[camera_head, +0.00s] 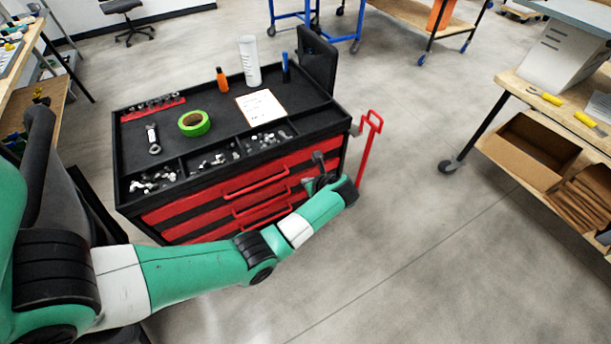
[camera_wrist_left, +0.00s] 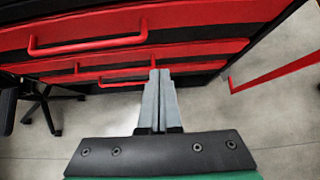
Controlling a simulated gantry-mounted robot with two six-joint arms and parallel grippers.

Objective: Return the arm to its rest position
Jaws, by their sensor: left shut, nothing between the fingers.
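My left arm, green with white and black bands, comes in from the left in the head view and reaches across the front of the tool cart. Its left gripper (camera_head: 316,160) is small and partly hidden there, near the right end of the cart's drawers. In the left wrist view the two grey fingers of the left gripper (camera_wrist_left: 158,76) are together, shut and empty. They point at the red drawer fronts (camera_wrist_left: 120,60) of the cart; contact cannot be told. My right gripper is not in view.
The black and red tool cart (camera_head: 122,160) bears green tape (camera_head: 194,123), a wrench (camera_head: 153,139), bottles and small metal parts. A red handle (camera_head: 368,145) stands at its right. A workbench (camera_head: 520,88) with cardboard boxes is at the right. The floor (camera_head: 430,250) between them is clear.

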